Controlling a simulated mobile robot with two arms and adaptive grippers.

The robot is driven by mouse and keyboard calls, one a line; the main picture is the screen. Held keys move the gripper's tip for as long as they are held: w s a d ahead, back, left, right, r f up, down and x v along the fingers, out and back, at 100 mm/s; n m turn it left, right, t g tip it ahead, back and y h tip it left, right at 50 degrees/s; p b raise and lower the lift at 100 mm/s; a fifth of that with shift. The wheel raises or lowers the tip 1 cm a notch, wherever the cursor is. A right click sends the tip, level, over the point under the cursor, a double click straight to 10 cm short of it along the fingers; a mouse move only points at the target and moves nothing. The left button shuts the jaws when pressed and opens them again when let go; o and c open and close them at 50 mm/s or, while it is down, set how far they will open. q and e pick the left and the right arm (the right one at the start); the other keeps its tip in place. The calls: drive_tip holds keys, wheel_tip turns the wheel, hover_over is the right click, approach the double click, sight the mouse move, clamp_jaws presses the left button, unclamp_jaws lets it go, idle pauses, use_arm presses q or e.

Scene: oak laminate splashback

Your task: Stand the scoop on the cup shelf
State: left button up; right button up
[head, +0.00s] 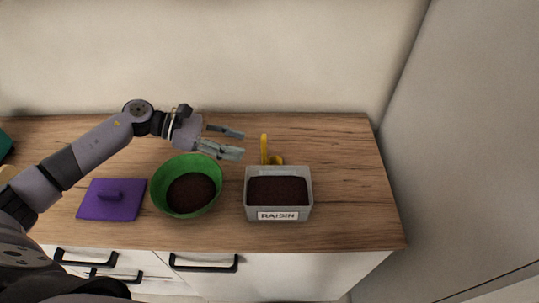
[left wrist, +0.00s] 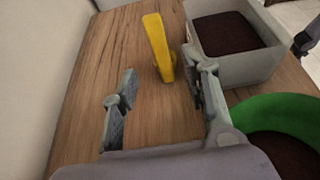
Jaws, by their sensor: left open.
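The yellow scoop (head: 264,148) is on the wooden counter behind the raisin box, its handle pointing up and away from the box. My left gripper (head: 235,143) is open and empty, to the left of the scoop and above the counter behind the green bowl. Its two fingers also show in the left wrist view (left wrist: 165,95). I see no cup shelf in either view. My right gripper is not in view.
A grey box labelled RAISIN (head: 278,215), filled with dark contents, stands just in front of the scoop. A green bowl (head: 208,170) with dark contents and a purple lid (head: 112,207) are to its left. The counter (head: 350,190) is clear on the right.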

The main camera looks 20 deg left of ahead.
sight(264, 151)
use_arm(q)
drive_tip(key=x, duration=0.3)
drive_tip(key=shift+d+p, duration=0.2)
drive_tip(key=shift+p, duration=0.2)
drive_tip(key=shift+w+d+f+p, duration=0.15)
drive_tip(key=shift+d+f+p, duration=0.05)
drive_tip(key=shift+d+p, duration=0.3)
drive_tip(key=p+x, duration=0.1)
drive_tip(key=x, duration=0.2)
drive_tip(key=shift+d+f+p, duration=0.1)
drive_tip(key=shift+d+p, duration=0.25)
drive_tip(key=shift+w+d+f, duration=0.15)
drive_tip(key=shift+d+f, duration=0.1)
drive_tip(key=shift+f, duration=0.05)
drive_tip(key=shift+c, duration=0.2)
clamp_jaws()
